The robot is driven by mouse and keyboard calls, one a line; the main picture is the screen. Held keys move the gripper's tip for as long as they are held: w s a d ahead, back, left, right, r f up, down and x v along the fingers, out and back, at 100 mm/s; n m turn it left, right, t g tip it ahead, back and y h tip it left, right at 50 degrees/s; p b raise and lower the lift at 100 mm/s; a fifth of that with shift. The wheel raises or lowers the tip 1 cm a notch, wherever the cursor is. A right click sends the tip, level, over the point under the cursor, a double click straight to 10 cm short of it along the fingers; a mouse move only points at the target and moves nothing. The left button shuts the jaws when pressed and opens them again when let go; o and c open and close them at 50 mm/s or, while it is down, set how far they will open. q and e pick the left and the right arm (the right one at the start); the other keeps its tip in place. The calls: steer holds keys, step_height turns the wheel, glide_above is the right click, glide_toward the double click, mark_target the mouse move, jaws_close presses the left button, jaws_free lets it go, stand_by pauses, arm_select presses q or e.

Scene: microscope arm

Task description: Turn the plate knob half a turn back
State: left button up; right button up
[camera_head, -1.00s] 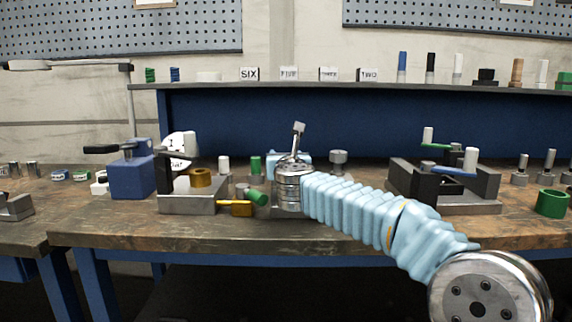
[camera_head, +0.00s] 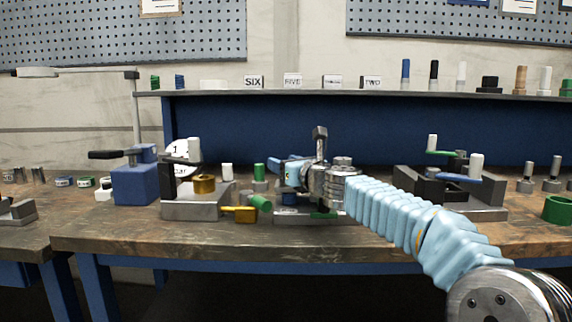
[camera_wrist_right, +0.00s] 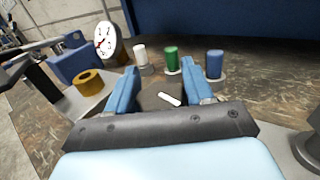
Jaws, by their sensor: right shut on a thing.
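The plate knob appears to be the dark piece with a white mark (camera_wrist_right: 169,99) between my right fingers in the right wrist view. My right gripper (camera_wrist_right: 163,86) is shut on it, with one blue finger on each side. In the head view my right gripper (camera_head: 280,173) is above the grey base plate (camera_head: 290,217) at the middle of the bench, pointing left. My wrist hides the knob there. A green part (camera_head: 322,215) shows at the plate's front edge. My left gripper is not in view.
White (camera_wrist_right: 140,54), green (camera_wrist_right: 172,56) and blue (camera_wrist_right: 215,62) pegs stand beyond my fingers. Left of the plate are a fixture with a brass ring (camera_head: 204,184), a lying green cylinder (camera_head: 261,203) and a yellow block (camera_head: 239,214). A fixture with coloured levers (camera_head: 455,178) stands right.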

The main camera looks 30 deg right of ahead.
steer(key=shift+f, duration=0.25)
steer(key=o, duration=1)
steer(key=shift+c, duration=0.2)
steer(key=shift+r, duration=0.1)
steer(key=shift+r, duration=0.15)
steer(key=shift+r+p, duration=0.3)
steer(key=shift+p, duration=0.15)
step_height(320, 180, up, 3)
steer(key=p, duration=0.2)
steer(key=shift+f+p, duration=0.1)
steer(key=shift+p, duration=0.25)
steer(key=s+a+r+p, duration=0.2)
steer(key=s+a+r, duration=0.5)
steer(key=s, duration=0.5)
step_height(320, 180, up, 2)
steer(key=shift+a+r, duration=0.15)
